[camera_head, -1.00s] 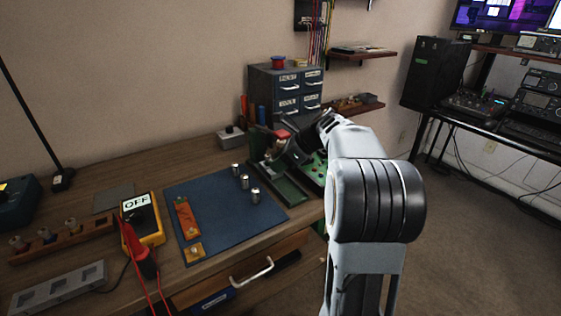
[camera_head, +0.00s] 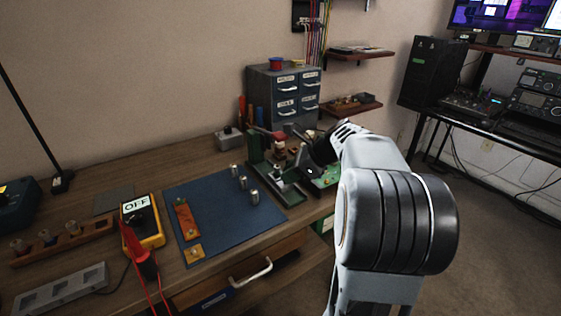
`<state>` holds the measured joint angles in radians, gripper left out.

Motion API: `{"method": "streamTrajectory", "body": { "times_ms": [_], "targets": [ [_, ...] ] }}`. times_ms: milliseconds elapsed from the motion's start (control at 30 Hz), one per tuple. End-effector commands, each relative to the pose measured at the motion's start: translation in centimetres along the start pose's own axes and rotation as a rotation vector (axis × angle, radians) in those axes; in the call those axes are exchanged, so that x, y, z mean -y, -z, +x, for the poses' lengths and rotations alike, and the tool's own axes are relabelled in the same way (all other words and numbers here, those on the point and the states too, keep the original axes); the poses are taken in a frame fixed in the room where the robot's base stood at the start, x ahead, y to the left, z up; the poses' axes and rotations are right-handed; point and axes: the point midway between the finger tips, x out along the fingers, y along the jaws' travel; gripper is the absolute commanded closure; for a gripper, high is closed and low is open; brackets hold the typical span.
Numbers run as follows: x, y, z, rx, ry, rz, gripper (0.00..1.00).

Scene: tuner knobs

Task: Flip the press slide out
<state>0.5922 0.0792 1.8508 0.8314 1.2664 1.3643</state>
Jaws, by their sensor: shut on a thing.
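The green press (camera_head: 258,150) stands at the right end of the wooden bench, with a red-topped part above it. Its slide (camera_head: 287,177) looks like a small grey piece over a green rail (camera_head: 292,194) at the front of the press. My gripper (camera_head: 309,170) reaches in from the right, its dark fingers low at the press beside the slide. It is shut on a part there, which appears to be the slide; the fingers are small and partly hidden, so the exact grip is unclear.
A blue mat (camera_head: 215,215) with several metal knobs and an orange strip (camera_head: 186,219) lies left of the press. A yellow meter (camera_head: 142,222) stands farther left. A drawer cabinet (camera_head: 285,92) stands behind the press.

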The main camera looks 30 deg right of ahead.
Motion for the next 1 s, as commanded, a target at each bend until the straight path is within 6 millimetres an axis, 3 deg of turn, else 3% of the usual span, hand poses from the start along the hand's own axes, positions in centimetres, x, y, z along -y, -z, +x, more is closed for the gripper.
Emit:
{"method": "streamTrajectory", "body": {
  "times_ms": [33,233,633,667,900,1000],
  "targets": [
    [-1.0,0.5,-1.1,-0.001,0.004,0.005,1.0],
    [-3.5,2.3,-2.7,-0.001,0.004,0.002,1.0],
    [-4.0,2.9,-2.9,-0.003,-0.001,0.001,1.0],
    [-4.1,2.9,-2.9,-0.003,-0.002,0.001,0.75],
    [-4.0,2.8,-2.7,-0.002,-0.002,-0.002,0.53],
    [-4.0,2.8,-2.7,-0.001,-0.001,-0.002,0.53]
  ]
}}
